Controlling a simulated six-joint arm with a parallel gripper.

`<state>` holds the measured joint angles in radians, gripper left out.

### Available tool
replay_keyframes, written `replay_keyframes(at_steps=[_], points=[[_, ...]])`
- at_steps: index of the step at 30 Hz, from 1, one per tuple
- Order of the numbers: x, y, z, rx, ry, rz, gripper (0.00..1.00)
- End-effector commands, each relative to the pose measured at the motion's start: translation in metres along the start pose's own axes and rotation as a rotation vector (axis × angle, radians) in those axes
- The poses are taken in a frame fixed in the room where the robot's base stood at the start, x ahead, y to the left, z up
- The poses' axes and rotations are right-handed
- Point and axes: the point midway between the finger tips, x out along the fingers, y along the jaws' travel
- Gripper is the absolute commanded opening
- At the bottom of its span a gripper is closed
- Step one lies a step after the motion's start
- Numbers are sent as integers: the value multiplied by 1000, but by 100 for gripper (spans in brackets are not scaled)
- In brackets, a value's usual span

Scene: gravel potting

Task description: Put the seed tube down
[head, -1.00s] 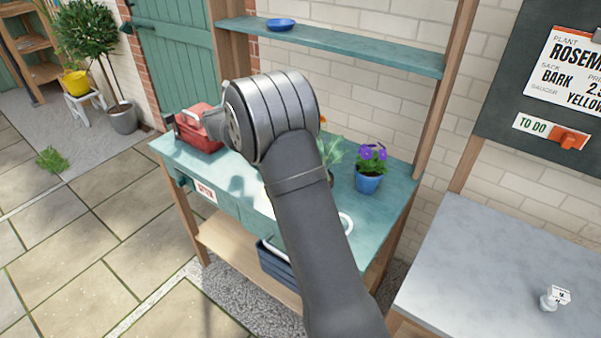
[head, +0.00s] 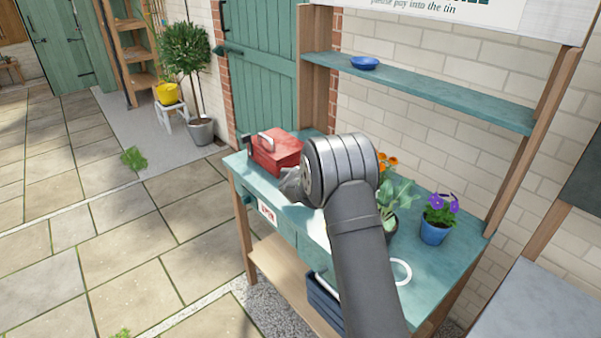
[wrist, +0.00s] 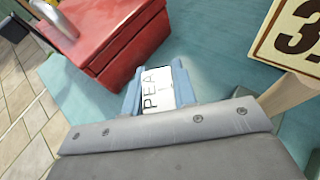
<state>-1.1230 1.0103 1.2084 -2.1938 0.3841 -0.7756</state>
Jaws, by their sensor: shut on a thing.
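In the wrist view, a white-labelled seed tube (wrist: 158,92) reading "PEA" sits between the blue fingers of my gripper (wrist: 158,84), which is shut on it. The tube is over the teal bench top (wrist: 215,75), beside a red metal box (wrist: 112,40). I cannot tell whether the tube touches the bench. In the head view, my gripper (head: 292,186) is at the bench's front left, just in front of the red box (head: 277,152). My arm hides much of it, and the tube cannot be made out there.
In the wrist view, a number sign (wrist: 290,38) and a wooden piece (wrist: 288,96) are at the right.

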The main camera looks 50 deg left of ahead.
Motion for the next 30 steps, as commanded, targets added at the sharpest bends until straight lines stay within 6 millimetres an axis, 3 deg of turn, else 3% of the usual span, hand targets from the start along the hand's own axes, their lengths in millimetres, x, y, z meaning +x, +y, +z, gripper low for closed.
replay_keyframes(at_steps=[10, 11, 14, 24, 30], points=[[1, 0, -2, -1, -1, 0, 3], [1, 0, -2, -1, -1, 0, 29], [1, 0, -2, 0, -1, 0, 47], [0, 0, 1, 1, -1, 0, 47], [-24, 1, 2, 0, 0, 1, 47]])
